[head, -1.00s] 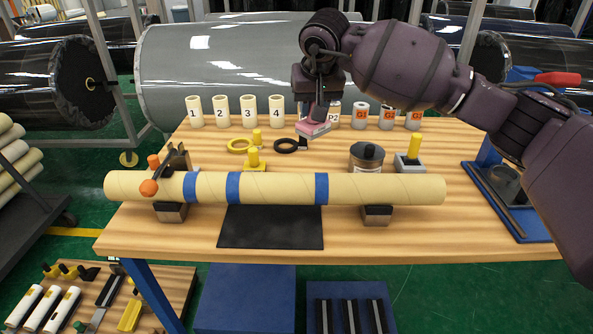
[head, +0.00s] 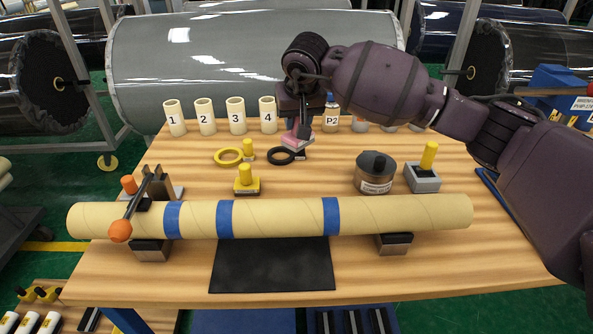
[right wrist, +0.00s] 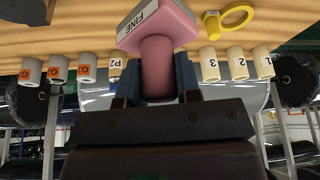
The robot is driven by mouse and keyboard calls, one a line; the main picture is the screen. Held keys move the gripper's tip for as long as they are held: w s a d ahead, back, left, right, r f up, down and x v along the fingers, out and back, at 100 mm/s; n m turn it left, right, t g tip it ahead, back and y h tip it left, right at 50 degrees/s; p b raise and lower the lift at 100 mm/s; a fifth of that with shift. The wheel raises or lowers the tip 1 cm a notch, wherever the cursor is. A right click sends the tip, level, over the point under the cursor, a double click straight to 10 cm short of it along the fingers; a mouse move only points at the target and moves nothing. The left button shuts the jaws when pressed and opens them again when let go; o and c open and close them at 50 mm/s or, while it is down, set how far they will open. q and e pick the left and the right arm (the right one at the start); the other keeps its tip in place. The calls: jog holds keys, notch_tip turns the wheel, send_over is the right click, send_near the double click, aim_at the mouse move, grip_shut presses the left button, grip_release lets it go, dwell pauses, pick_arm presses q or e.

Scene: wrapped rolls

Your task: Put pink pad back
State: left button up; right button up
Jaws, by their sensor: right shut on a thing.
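The pink pad (head: 296,142) is a flat pink block with a thick round handle. In the head view the pad is at the rear of the wooden table, just behind and right of a black ring (head: 279,157). I cannot tell whether it touches the table. My left gripper is not in view.
Numbered cream tubes (head: 236,114) and a P2 cup (head: 331,118) stand along the back. A long cream roll (head: 280,218) with blue bands lies across supports at the front. A yellow ring (head: 228,157), yellow-handled tool (head: 246,182) and round canister (head: 375,173) stand between.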

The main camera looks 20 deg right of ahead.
pick_arm(q)
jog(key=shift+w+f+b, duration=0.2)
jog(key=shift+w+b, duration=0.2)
jog(key=shift+b, duration=0.1)
pick_arm(e)
jog(key=shift+f, duration=7)
jog(key=shift+f, duration=0.1)
jog(key=o, duration=0.9)
jog(key=shift+c, duration=0.2)
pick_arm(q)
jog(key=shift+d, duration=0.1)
